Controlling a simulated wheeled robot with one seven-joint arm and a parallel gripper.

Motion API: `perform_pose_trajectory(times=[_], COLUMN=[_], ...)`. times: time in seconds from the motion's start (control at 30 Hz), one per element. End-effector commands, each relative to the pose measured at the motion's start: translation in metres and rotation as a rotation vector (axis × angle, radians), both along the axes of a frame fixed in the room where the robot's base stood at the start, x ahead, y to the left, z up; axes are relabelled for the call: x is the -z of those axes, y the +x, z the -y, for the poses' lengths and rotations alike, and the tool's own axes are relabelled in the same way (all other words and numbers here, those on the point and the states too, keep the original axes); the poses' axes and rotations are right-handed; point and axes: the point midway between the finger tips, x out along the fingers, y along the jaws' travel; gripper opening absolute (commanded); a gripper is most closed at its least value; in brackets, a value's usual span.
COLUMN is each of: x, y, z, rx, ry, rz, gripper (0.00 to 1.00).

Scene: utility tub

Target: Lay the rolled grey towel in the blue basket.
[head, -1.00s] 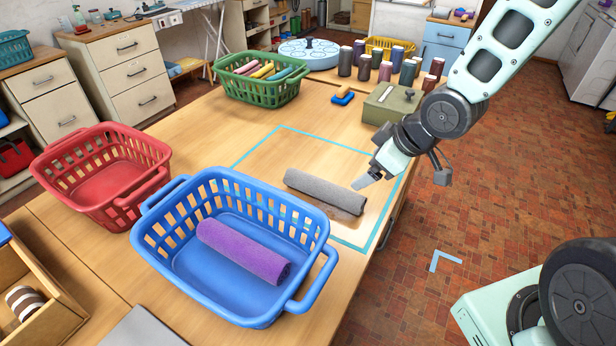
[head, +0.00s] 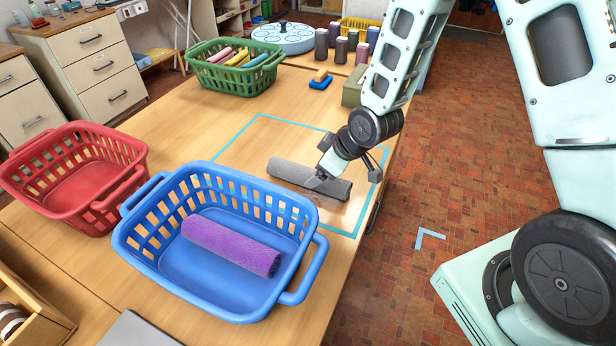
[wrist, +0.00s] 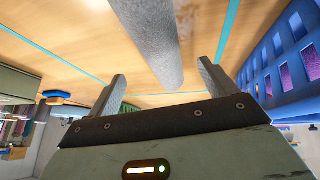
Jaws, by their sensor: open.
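The rolled grey towel (head: 290,173) lies on the wooden table inside a light-blue taped outline. My gripper (head: 318,180) is open and low over the right half of the towel. In the wrist view the towel (wrist: 150,35) shows between the two spread fingers of my gripper (wrist: 162,78); I cannot tell whether they reach down around it. The blue basket (head: 185,292) stands to the left and nearer in the head view, with a rolled purple towel (head: 230,245) lying in it.
A red basket (head: 75,190) stands left of the blue one. A green basket (head: 235,82) with several coloured rolls stands at the back. Several dark cylinders (head: 340,50), an olive box (head: 353,90) and a blue brush (head: 320,82) are behind the outline. The table's right edge is close.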

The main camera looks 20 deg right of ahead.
Motion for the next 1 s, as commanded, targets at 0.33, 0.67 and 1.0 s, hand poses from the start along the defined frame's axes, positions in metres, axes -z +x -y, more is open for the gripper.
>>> perform_pose_trajectory(times=[0.33,0.67,1.0], x=[0.018,0.045,0.047], y=[0.010,0.025,0.025], z=[-0.011,-0.021,-0.022], rx=[-0.001,0.001,0.000], ry=[0.001,0.000,0.001], rz=[-0.002,0.000,0.001], gripper=[0.84,0.84,0.65])
